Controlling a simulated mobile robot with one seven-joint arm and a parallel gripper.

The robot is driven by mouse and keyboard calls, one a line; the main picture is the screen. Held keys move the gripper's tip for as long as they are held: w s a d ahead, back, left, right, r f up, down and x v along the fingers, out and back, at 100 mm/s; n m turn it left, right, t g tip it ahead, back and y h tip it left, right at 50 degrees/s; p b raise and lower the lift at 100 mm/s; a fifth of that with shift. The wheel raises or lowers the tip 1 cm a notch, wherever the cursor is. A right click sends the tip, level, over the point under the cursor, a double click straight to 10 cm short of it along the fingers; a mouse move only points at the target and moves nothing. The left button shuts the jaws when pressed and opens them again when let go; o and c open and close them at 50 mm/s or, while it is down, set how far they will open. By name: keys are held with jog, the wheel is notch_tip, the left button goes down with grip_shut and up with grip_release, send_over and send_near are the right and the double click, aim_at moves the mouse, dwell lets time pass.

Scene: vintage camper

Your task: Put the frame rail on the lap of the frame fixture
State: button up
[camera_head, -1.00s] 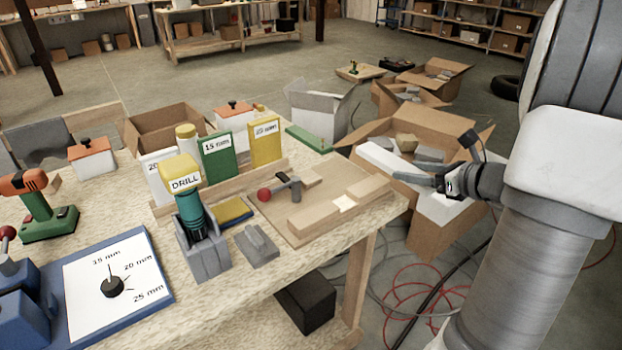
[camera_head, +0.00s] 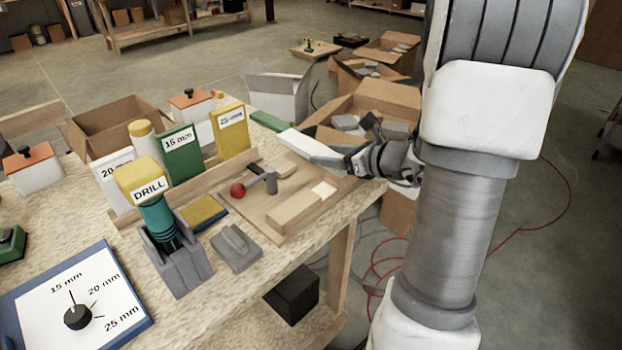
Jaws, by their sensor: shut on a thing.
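A pale square patch, which looks like the lap (camera_head: 324,189), shows between these blocks. The rail is up and behind the lap, apart from it. My gripper hides part of the fixture's right end, and its fingertips are hard to make out.
A clamp with a red ball handle (camera_head: 238,190) lies on the fixture. Green and yellow upright panels (camera_head: 232,129) stand behind it. A drill in a grey holder (camera_head: 160,225) and a grey block (camera_head: 236,247) are left. Open cardboard boxes (camera_head: 383,97) stand on the floor behind.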

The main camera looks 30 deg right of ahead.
jog(key=a, duration=0.1)
jog(key=w+a+f, duration=0.1)
jog(key=a+f, duration=0.1)
jog(key=shift+w+a+f, duration=0.1)
jog(key=shift+w+f, duration=0.05)
jog(key=shift+w, duration=0.2)
jog(key=shift+f+b, duration=0.75)
jog(key=shift+f, duration=1.25)
jog(key=shift+f+b, duration=0.4)
jog(key=shift+b, duration=0.1)
